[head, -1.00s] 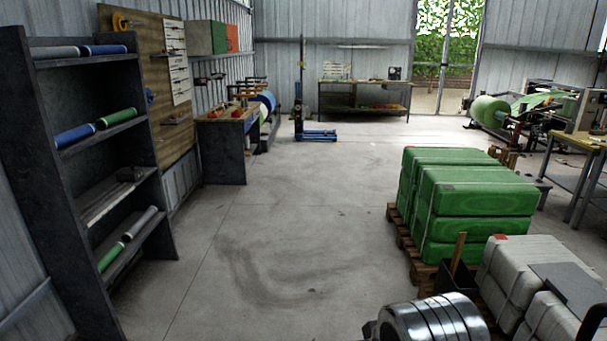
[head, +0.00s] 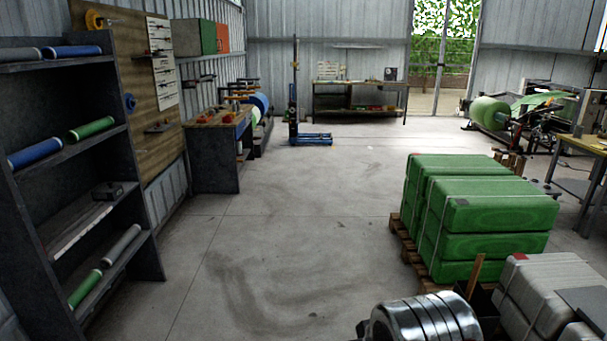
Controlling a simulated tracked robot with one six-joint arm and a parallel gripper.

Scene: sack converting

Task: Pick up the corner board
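I cannot pick out the corner board for certain. A narrow brown upright strip (head: 475,274) stands in a dark holder (head: 483,298) between the green stack and the grey sacks, and it may be the corner board. Its lower end is hidden by the holder. A long pale strip (head: 82,230) lies on a lower tier of the left rack, and I cannot tell what it is. Only a shiny metal part of my own arm shows at the bottom edge. My gripper's fingers are not in view.
Strapped green bales (head: 480,205) stand on a wooden pallet (head: 404,244) at right, with grey sacks (head: 535,280) nearer. A dark rack (head: 150,255) with coloured rolls lines the left. A blue pallet truck (head: 312,139) stands at the back. The middle floor (head: 290,230) is clear.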

